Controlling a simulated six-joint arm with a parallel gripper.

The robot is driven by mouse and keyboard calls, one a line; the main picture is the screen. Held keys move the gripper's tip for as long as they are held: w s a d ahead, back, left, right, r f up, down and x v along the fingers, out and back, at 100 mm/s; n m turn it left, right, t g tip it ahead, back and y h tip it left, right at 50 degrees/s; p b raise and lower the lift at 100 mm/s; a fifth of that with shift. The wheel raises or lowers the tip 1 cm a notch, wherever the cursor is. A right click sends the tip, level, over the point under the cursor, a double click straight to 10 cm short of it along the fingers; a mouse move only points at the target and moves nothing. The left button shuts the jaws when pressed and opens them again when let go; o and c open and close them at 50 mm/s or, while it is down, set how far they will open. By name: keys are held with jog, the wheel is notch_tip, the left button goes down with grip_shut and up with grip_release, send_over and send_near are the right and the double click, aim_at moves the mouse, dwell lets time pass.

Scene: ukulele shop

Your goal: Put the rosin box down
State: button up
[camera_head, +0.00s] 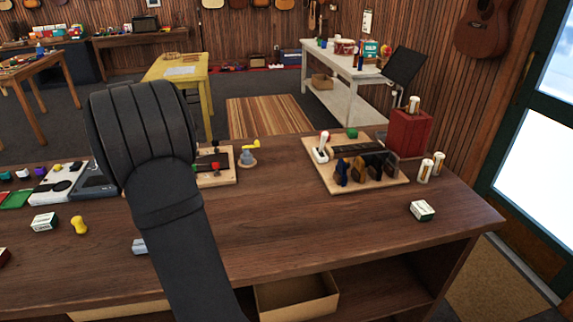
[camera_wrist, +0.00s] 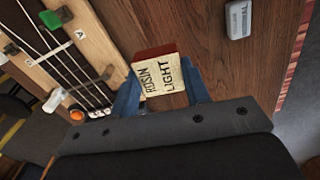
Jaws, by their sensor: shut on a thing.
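The rosin box (camera_wrist: 165,78), cream with a dark red side and the words "ROSIN LIGHT", shows in the wrist view between the blue fingers of my gripper (camera_wrist: 160,92). My gripper is shut on it. The brown tabletop (camera_wrist: 195,30) lies beyond the box; I cannot tell whether the box touches it. In the head view my arm hides the gripper and the box, over the left part of the dark wooden workbench (camera_head: 290,225).
A wooden board with strings (camera_wrist: 90,50) lies left of the box in the wrist view. A grey case (camera_wrist: 239,18) lies at upper right. In the head view, a tool board (camera_head: 375,180) and red box (camera_head: 408,132) stand right. The bench's middle front is clear.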

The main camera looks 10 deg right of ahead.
jog(key=s+d+m, duration=0.3)
jog(key=d+m, duration=0.5)
jog(key=d, duration=2.3)
jog(key=s+d+m, duration=0.9)
jog(key=s+d, duration=1.2)
jog(key=d, duration=0.3)
send_over(340, 219)
notch_tip(340, 219, down, 7)
jog(key=shift+s+r, duration=0.15)
jog(key=shift+r, duration=0.05)
jog(key=shift+f, duration=2.05)
